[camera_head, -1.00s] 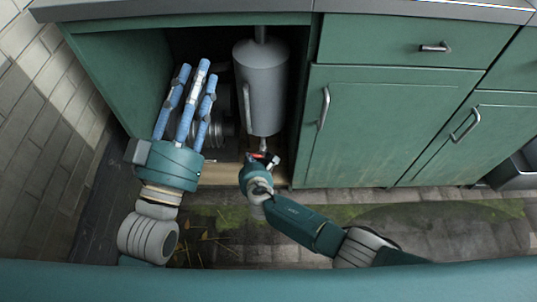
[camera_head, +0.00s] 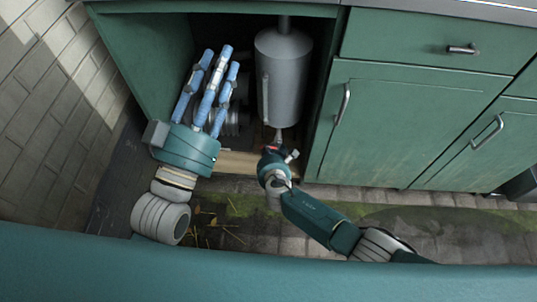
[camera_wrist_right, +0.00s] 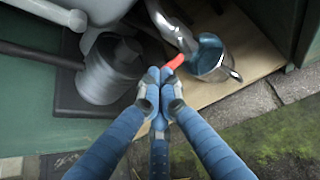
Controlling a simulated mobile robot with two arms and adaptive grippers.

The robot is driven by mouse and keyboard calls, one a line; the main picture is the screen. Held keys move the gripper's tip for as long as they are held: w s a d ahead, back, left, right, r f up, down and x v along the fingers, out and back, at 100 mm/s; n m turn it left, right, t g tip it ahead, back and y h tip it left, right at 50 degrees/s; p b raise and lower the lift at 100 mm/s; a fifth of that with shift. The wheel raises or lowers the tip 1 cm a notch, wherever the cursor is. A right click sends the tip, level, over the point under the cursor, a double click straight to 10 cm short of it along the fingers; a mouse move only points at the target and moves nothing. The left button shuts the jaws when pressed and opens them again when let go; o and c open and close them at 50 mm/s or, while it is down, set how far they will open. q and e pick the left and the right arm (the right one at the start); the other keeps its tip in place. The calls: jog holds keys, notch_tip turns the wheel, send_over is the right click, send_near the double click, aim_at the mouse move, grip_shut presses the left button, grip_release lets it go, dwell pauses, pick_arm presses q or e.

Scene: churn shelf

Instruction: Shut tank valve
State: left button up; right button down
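A grey tank (camera_head: 283,80) hangs upright in the open cabinet, with a thin pipe below it. The valve's red handle (camera_head: 271,149) is at the pipe's lower end, beside my right gripper. In the right wrist view, the red handle (camera_wrist_right: 173,63) pokes out from between the fingertips of my right gripper (camera_wrist_right: 164,76), which look closed together on it. A shiny metal pipe (camera_wrist_right: 181,36) is just beyond. My left gripper (camera_head: 222,56) is open and empty, its blue fingers pointing up into the cabinet, left of the tank.
Grey ribbed cylinders (camera_head: 235,121) sit behind the left gripper; one also shows in the right wrist view (camera_wrist_right: 110,72). A closed green door (camera_head: 405,125) is to the right and a brick wall (camera_head: 50,90) to the left. The paved floor (camera_head: 420,215) is clear at right.

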jog(key=v, duration=1.1)
jog(key=shift+s+d+r, duration=0.15)
jog(key=shift+s, duration=0.2)
